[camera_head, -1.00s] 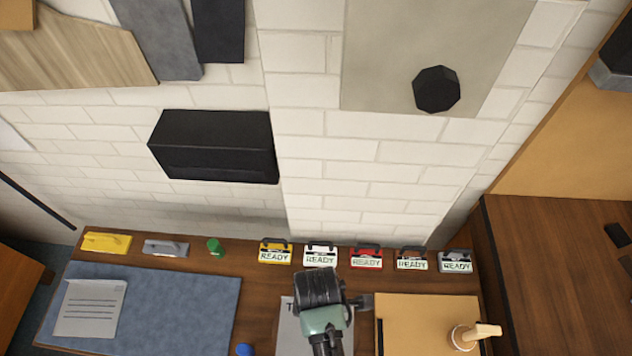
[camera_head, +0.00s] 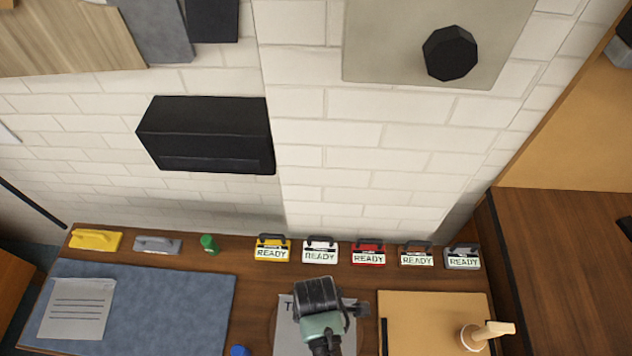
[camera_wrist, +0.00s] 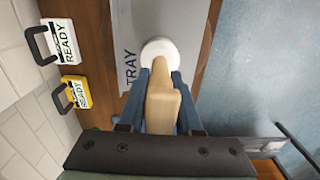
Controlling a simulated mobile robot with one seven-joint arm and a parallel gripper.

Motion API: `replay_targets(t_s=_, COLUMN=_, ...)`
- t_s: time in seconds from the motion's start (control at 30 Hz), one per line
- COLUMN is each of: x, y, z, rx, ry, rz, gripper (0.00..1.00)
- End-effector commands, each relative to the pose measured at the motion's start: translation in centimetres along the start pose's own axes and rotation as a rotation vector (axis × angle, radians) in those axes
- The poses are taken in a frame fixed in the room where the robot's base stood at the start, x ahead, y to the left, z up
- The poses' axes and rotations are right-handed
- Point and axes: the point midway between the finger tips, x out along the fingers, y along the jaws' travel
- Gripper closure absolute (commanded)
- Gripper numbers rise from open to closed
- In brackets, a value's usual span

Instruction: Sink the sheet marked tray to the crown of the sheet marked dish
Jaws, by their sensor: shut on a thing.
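A grey sheet marked TRAY (camera_wrist: 128,62) lies on the wooden table; in the head view it shows partly behind my arm (camera_head: 290,335), with only a T readable. My gripper (camera_wrist: 160,80) is shut on a pale wooden handle (camera_wrist: 163,105) between its two blue fingers. A white round disc (camera_wrist: 160,48) shows at the far end of the handle, over the TRAY sheet; I cannot tell whether it touches. In the head view my gripper's fingers are hidden behind my wrist. No sheet marked dish is readable in either view.
Several READY-labelled blocks, including a yellow one (camera_head: 272,248) and a red one (camera_head: 368,253), line the table's back edge. A blue mat (camera_head: 180,310) lies left with a lined paper (camera_head: 75,308). A tan board (camera_head: 425,315) at right bears another wooden-handled tool (camera_head: 478,335).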

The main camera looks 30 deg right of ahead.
Motion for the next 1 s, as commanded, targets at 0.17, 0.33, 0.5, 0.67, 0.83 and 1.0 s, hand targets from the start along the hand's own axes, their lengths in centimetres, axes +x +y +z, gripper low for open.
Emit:
replay_targets(t_s=0.17, x=0.0, y=0.1, z=0.0, rx=0.001, ry=0.001, rz=0.001, gripper=1.0)
replay_targets(t_s=0.33, x=-2.6, y=0.0, z=0.0, rx=0.0, ry=0.0, rz=0.001, gripper=1.0)
replay_targets(t_s=0.5, x=-5.6, y=0.0, z=-0.1, rx=-0.001, ry=0.001, rz=0.001, gripper=1.0)
replay_targets(t_s=0.67, x=-7.4, y=0.1, z=-0.1, rx=0.0, ry=0.002, rz=0.005, gripper=1.0)
replay_targets(t_s=0.83, x=-8.1, y=0.0, z=0.0, rx=0.001, ry=0.001, rz=0.001, gripper=1.0)
replay_targets(t_s=1.0, x=-8.1, y=0.0, z=0.0, rx=0.001, ry=0.001, rz=0.001, gripper=1.0)
